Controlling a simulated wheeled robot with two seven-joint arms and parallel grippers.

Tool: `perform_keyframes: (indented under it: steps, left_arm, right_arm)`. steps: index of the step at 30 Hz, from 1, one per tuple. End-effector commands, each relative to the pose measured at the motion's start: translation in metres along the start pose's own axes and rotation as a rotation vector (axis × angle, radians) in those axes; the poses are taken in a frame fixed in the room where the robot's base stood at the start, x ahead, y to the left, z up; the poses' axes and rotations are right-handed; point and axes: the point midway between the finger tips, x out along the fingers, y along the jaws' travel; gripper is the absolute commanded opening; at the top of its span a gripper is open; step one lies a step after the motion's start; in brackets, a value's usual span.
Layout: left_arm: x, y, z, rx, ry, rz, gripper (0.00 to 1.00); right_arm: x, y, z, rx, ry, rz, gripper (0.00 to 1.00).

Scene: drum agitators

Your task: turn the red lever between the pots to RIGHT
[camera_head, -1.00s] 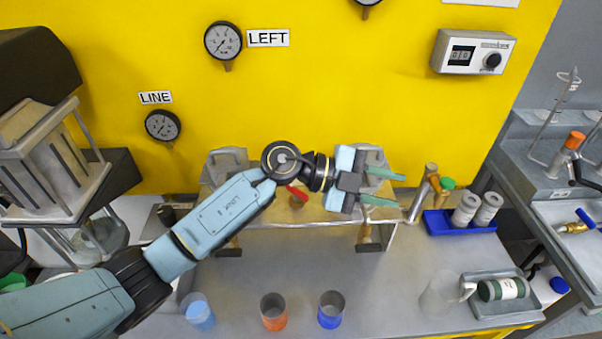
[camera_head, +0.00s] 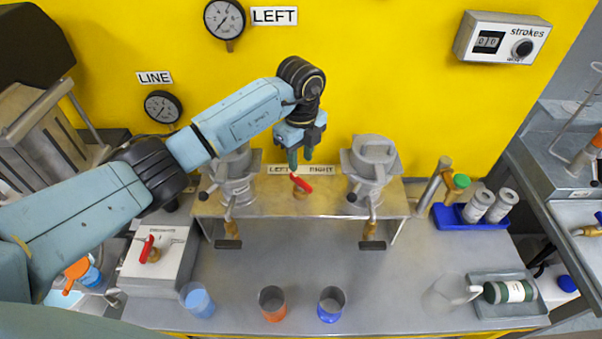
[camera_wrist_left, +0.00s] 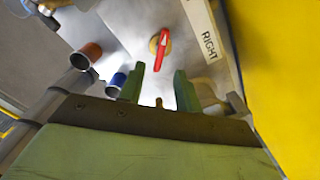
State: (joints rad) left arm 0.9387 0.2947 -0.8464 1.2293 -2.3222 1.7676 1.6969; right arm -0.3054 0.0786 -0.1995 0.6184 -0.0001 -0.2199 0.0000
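The red lever (camera_head: 302,184) sits on a brass base on the metal shelf between the two grey pots, the left pot (camera_head: 237,180) and the right pot (camera_head: 370,165). Its handle slants up to the left in the head view, toward the LEFT side of the LEFT/RIGHT label (camera_head: 318,170). My left gripper (camera_head: 300,162) points down just above and behind the lever. In the left wrist view the green fingers (camera_wrist_left: 158,88) stand apart with nothing between them, and the red lever (camera_wrist_left: 162,48) lies beyond their tips. The right gripper is not in view.
Blue, orange (camera_head: 272,305) and dark-blue cups (camera_head: 331,304) stand at the front of the bench. A second red lever (camera_head: 147,248) is on a grey box at left. A blue tray (camera_head: 470,217) with canisters is at right.

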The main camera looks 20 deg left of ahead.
Motion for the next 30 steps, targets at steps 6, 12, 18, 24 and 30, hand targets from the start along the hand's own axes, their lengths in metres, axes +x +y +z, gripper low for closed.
perform_keyframes:
  steps: [6,12,18,24,30]
  left_arm:
    - [0.044,0.000,-0.001,0.001,0.003,0.002,0.34]
    - [0.067,0.000,-0.001,0.002,0.002,0.000,0.34]
    - [0.072,0.000,-0.001,0.002,0.001,-0.002,0.34]
    - [0.072,0.000,-0.001,0.002,0.001,-0.002,0.31]
    - [0.072,0.000,-0.001,0.002,0.002,-0.002,0.05]
  right_arm:
    - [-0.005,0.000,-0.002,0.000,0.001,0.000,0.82]
    - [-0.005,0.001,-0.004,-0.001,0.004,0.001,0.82]
    - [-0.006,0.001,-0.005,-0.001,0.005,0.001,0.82]
    - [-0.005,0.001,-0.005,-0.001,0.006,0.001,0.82]
    - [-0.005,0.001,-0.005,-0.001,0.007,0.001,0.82]
